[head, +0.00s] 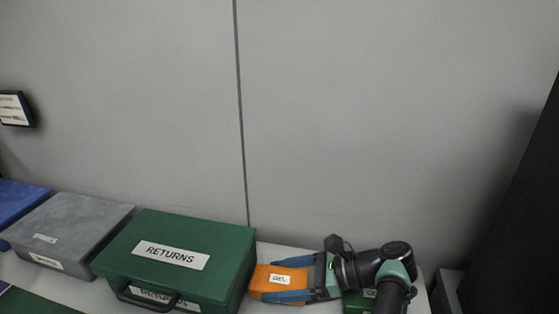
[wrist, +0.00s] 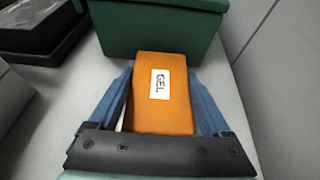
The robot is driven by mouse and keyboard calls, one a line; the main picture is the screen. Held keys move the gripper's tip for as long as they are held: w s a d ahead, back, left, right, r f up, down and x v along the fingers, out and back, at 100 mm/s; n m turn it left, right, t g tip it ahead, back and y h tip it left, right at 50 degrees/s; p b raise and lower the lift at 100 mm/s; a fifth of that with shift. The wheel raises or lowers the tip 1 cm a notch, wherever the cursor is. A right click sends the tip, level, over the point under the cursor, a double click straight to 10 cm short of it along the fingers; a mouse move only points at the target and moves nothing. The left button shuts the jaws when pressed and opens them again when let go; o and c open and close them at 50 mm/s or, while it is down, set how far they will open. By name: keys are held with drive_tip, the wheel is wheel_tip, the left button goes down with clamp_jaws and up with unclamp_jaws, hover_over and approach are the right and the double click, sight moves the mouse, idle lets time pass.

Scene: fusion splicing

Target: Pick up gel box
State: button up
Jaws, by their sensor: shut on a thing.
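The gel box is an orange block (wrist: 160,110) with a white label reading "GEL" on its top. In the head view the gel box (head: 265,279) sits just right of the green RETURNS case, low on the pale surface. My gripper (head: 288,284) reaches in from the right with its blue fingers along the sides of the box. In the wrist view my gripper (wrist: 163,100) has one finger on each side of the orange box and is shut on it. The underside of the box is hidden, so I cannot tell whether it touches the surface.
The green RETURNS case (head: 185,257) stands close beyond the box's far end. A grey case (head: 72,228) and a blue case (head: 18,205) stand further left. A small green thing (head: 357,301) is partly hidden beneath my arm. A wall rises behind.

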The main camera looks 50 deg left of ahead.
drive_tip(key=shift+c, duration=1.3)
